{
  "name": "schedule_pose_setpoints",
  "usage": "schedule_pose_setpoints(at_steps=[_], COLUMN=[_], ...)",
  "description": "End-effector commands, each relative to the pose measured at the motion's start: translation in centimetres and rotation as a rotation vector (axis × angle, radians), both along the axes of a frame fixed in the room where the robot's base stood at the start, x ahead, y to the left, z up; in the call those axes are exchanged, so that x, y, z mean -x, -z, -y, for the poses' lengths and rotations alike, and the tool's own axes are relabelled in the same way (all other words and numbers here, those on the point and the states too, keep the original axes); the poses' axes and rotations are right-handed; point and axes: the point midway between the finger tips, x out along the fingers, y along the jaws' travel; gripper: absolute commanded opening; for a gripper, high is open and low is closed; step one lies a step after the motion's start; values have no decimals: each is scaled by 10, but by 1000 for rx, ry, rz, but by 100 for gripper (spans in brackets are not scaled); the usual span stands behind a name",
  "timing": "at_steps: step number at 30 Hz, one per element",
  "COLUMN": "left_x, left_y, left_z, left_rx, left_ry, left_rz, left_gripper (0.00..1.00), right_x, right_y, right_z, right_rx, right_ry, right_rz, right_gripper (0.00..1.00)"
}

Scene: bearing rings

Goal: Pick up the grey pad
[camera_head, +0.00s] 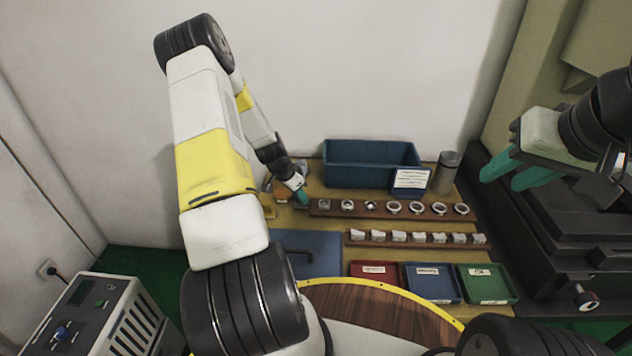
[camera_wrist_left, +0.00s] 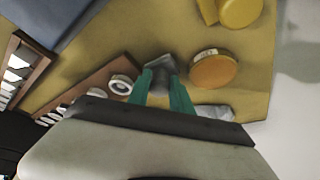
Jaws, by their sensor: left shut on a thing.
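My left gripper (camera_head: 299,194) is at the left end of the work table, beside the upper ring rack. In the left wrist view its two green fingers (camera_wrist_left: 163,84) are shut on the grey pad (camera_wrist_left: 160,62), which shows as a small dark grey piece at the fingertips. I cannot tell whether the pad is touching the table. In the head view the pad is too small and covered to make out. My right gripper (camera_head: 516,176) is at the right, its green fingers apart with nothing seen between them.
A rack with several bearing rings (camera_head: 417,208) stands close to my left gripper. An orange round tin (camera_wrist_left: 213,70) and a yellow piece (camera_wrist_left: 240,12) lie beside it. A blue bin (camera_head: 345,174) is behind. Red (camera_head: 374,265), blue and green trays line the front.

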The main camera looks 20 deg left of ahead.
Motion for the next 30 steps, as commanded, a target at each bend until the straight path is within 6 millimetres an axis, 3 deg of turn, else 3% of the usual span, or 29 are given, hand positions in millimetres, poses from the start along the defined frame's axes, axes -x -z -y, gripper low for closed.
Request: schedule_pose_setpoints(at_steps=[5,11,24,30], left_x=[0,-1,91,123], left_y=[-9,-36,-44,-48], left_z=[0,0,43,59], left_rx=[-1,-3,0,0], left_ry=[1,1,2,1], left_rz=[2,3,-2,-1], left_gripper=[0,0,0,0], right_x=[0,0,0,0], right_y=[0,0,0,0], right_z=[0,0,0,0], right_rx=[0,0,0,0], right_ry=[0,0,0,0], right_rz=[0,0,0,0], right_gripper=[36,36,36,36])
